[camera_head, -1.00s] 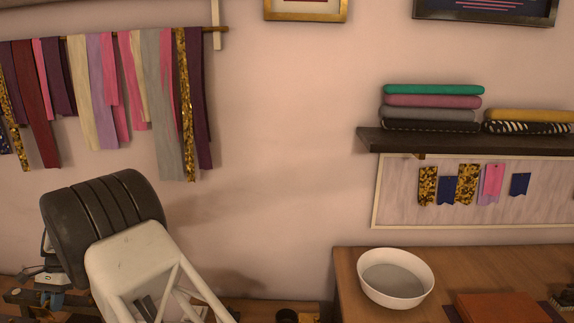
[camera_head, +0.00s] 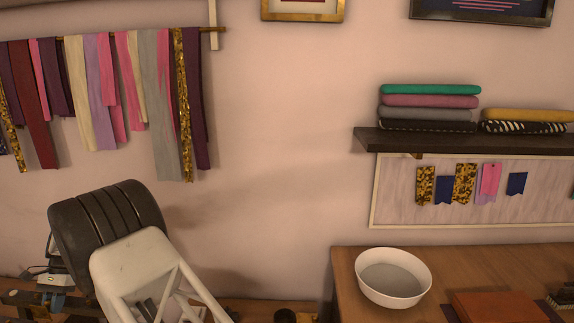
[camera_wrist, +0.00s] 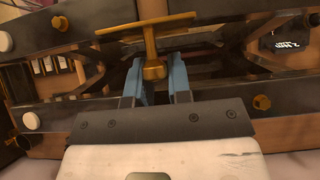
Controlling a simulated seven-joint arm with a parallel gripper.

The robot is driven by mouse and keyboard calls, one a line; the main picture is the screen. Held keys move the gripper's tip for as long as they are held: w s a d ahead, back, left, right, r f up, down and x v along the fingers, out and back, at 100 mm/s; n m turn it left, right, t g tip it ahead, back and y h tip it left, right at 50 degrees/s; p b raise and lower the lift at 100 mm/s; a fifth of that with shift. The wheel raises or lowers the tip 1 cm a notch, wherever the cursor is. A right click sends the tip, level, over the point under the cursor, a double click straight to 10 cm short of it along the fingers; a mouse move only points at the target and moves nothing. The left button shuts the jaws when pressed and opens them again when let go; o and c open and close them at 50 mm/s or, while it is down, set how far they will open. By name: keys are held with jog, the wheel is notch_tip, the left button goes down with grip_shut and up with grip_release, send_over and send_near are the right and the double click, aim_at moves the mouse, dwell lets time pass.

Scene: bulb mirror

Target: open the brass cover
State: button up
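In the wrist view, a brass T-shaped piece (camera_wrist: 150,28) has a long flat bar across the top and a short stem ending in a round knob (camera_wrist: 154,70). My gripper (camera_wrist: 156,66) points at it, with one blue finger on each side of the knob. The fingers stand apart, with small gaps seeming to show beside the knob. I cannot tell whether either finger touches it. Whether this brass piece is part of the brass cover is not clear. In the head view I cannot make out the cover or the fingers.
Dark bars with brass and white knobs surround the gripper in the wrist view. In the head view, a white bowl (camera_head: 393,278) and a reddish-brown flat item (camera_head: 498,306) rest on a wooden table (camera_head: 347,300). A shelf (camera_head: 455,141) holds folded cloths. Ribbons hang at left.

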jog(key=shift+o, duration=0.4)
jog(key=shift+w+d+f, duration=0.1)
jog(key=shift+w+f, duration=0.1)
jog(key=shift+w, duration=0.2)
jog(key=shift+o, duration=0.6)
jog(key=shift+v, duration=1.65)
jog(key=o, duration=0.8)
jog(key=shift+w+r, duration=0.35)
jog(key=shift+r, duration=0.2)
jog(key=shift+v, duration=1.2)
jog(key=shift+s+r, duration=0.1)
jog(key=shift+s, duration=0.1)
